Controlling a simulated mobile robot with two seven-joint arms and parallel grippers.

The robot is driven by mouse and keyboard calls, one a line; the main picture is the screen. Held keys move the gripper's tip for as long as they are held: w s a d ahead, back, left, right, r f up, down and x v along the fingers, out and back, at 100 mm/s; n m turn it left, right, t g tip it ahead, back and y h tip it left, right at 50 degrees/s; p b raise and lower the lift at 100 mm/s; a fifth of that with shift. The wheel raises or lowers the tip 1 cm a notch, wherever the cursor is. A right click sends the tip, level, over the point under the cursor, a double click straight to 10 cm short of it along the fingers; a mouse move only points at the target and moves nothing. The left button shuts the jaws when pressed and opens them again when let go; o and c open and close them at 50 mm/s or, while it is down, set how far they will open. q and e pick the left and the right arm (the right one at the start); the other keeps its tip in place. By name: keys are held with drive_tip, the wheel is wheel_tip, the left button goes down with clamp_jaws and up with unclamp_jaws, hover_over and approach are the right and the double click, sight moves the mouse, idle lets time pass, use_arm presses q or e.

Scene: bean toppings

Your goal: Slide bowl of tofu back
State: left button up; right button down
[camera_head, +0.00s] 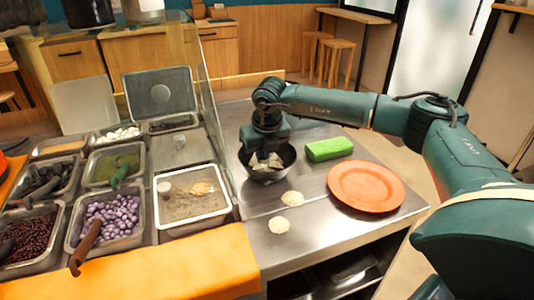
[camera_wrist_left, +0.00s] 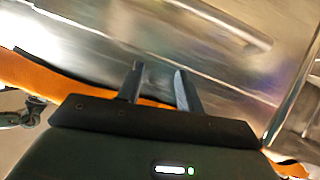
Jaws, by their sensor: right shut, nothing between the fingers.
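The dark bowl (camera_head: 270,178) stands on the metal counter, left of the green block. Pale tofu pieces (camera_head: 262,165) show inside it. My right gripper (camera_head: 266,154) points down at the bowl, with its fingers shut and empty. The wrist hides the back of the bowl and most of the fingers, so I cannot tell whether they touch it. My left gripper (camera_wrist_left: 160,84) shows in the left wrist view with its two fingers apart and nothing between them. It is not clearly seen in the head view.
A green block (camera_head: 329,149) and an orange plate (camera_head: 365,187) lie right of the bowl. A glass panel (camera_head: 209,110) and topping bins (camera_head: 192,213) stand to the left. Bare counter (camera_head: 330,225) shows at the front.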

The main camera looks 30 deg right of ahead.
drive_tip(key=shift+w+d, duration=0.15)
drive_tip(key=shift+w, duration=0.55)
